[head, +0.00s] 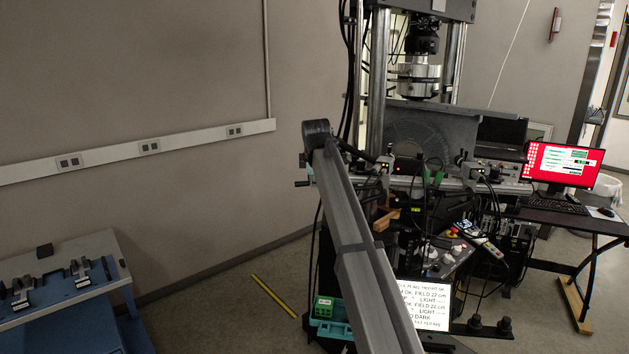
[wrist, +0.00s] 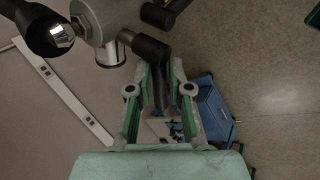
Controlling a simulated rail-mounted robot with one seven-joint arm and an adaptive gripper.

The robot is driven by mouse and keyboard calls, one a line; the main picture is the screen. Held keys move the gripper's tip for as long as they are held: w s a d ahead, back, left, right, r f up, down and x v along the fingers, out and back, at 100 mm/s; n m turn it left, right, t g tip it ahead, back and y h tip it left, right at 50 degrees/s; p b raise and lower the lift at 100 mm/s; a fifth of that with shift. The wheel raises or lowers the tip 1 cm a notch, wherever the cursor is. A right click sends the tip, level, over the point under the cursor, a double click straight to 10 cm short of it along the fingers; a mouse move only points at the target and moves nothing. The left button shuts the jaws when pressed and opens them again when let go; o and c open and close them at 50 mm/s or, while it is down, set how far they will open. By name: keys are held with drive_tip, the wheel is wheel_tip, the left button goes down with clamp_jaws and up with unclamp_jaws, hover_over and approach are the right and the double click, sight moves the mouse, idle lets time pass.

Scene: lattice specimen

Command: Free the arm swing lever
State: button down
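My gripper (wrist: 161,72) shows in the wrist view with its two green-lined fingers apart and nothing clearly held. A black rod-shaped handle (wrist: 146,45) on a grey metal hub (wrist: 103,17) shows close to the fingertips; I cannot tell whether they touch. I cannot tell for sure whether this handle is the arm swing lever. In the head view, a long grey beam (head: 352,215) runs from a black rounded joint (head: 316,130) toward me. A small dark handle (head: 303,184) sticks out left below the joint.
A testing machine (head: 418,85) with cables stands behind the beam. A red-screened monitor (head: 563,164) is on a desk at right. A lit text screen (head: 422,303) is low in front. A blue bench (head: 62,298) stands at lower left. Floor between bench and beam is mostly clear.

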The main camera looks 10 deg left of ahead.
drive_tip(key=y, duration=0.1)
drive_tip(key=y+b, duration=0.1)
drive_tip(key=m+y+b, duration=0.1)
drive_tip(key=shift+d+r, duration=0.3)
drive_tip(key=shift+d, duration=0.05)
drive_tip(key=shift+d+r+m+t+y+b, duration=0.1)
drive_tip(key=shift+d+m+t+y+b, duration=0.15)
drive_tip(key=shift+y+b, duration=0.6)
drive_tip(key=shift+d+m+t+y+b, duration=0.15)
drive_tip(key=shift+m+y+b, duration=0.2)
drive_tip(key=shift+y+b, duration=0.45)
drive_tip(key=shift+a, duration=0.1)
